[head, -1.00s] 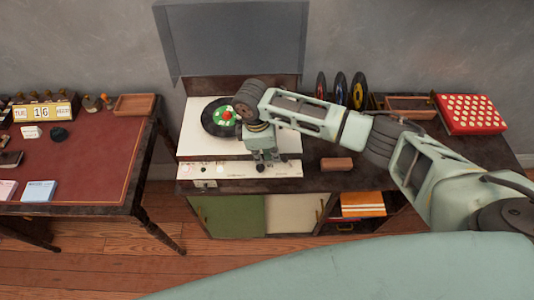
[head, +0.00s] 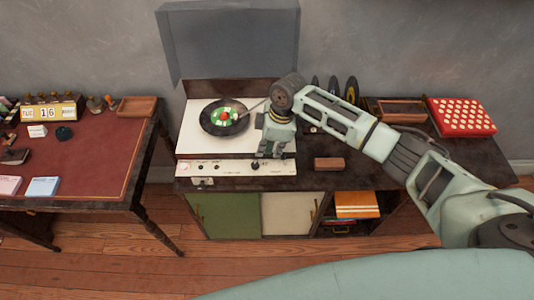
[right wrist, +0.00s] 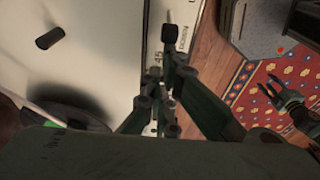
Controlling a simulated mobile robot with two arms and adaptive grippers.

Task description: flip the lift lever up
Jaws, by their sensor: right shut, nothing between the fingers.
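The record player (head: 190,145) has a white deck, a raised lid and a pale front control panel (head: 225,170). My right gripper (head: 270,154) is shut and empty, pointing down over the front right of the deck. A dark control (head: 255,166) sits on the panel close to the fingertips; it also shows in the right wrist view (right wrist: 169,34), beyond the fingers. I cannot tell whether it is the lift lever. My left gripper (right wrist: 276,92) shows only in the right wrist view, apparently open over the rug.
A reddish-brown block (head: 328,164) lies right of the player. Upright records (head: 350,88), a wooden tray (head: 402,109) and a red dotted box (head: 461,116) stand further right. A separate desk (head: 80,165) is at the left. A dark cylinder (right wrist: 50,38) is over the deck.

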